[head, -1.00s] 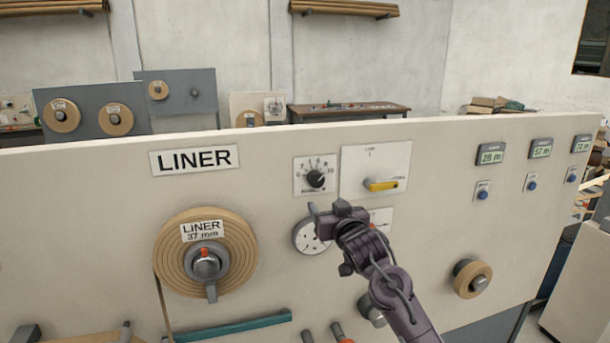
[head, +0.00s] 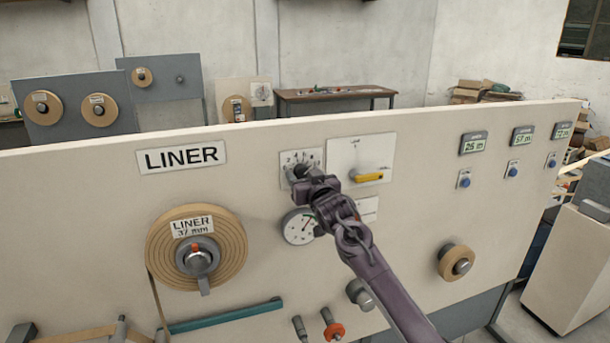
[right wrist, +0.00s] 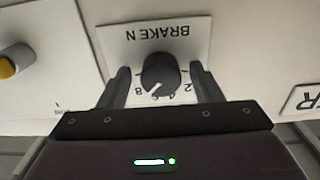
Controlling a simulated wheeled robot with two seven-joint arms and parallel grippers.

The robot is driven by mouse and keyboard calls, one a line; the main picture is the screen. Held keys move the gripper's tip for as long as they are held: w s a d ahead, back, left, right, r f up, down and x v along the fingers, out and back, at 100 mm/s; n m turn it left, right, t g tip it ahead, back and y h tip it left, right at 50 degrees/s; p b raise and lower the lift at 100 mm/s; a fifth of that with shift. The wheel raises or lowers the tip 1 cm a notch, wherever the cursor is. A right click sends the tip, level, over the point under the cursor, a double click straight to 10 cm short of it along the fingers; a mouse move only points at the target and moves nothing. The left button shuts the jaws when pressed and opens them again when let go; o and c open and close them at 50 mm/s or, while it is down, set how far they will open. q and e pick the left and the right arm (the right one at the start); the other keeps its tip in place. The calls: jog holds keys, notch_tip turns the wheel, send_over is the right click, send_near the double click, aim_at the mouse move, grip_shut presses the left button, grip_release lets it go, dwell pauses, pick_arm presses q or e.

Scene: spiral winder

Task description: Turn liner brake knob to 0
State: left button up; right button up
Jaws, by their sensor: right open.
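The liner brake knob (right wrist: 160,72) is a round black knob with a white pointer line, on a white scale plate (right wrist: 120,38) lettered BRAKE N. My right gripper (right wrist: 161,88) is open, with one finger on each side of the knob and a gap on both sides. In the head view my right gripper (head: 308,173) covers most of the knob; part of the plate (head: 288,158) shows. My left gripper is not in view.
Close to the right of the plate is a panel with a yellow-handled switch (head: 369,177). A round gauge (head: 299,227) sits below. The LINER roll (head: 170,258) is at the left on the same upright panel. Displays and blue buttons (head: 513,171) are farther right.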

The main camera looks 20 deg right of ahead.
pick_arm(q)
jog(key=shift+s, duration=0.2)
pick_arm(e)
jog(key=shift+c, duration=0.2)
jog(key=c, duration=1)
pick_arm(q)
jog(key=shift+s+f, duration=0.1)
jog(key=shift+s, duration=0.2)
pick_arm(e)
jog(key=shift+o, duration=0.2)
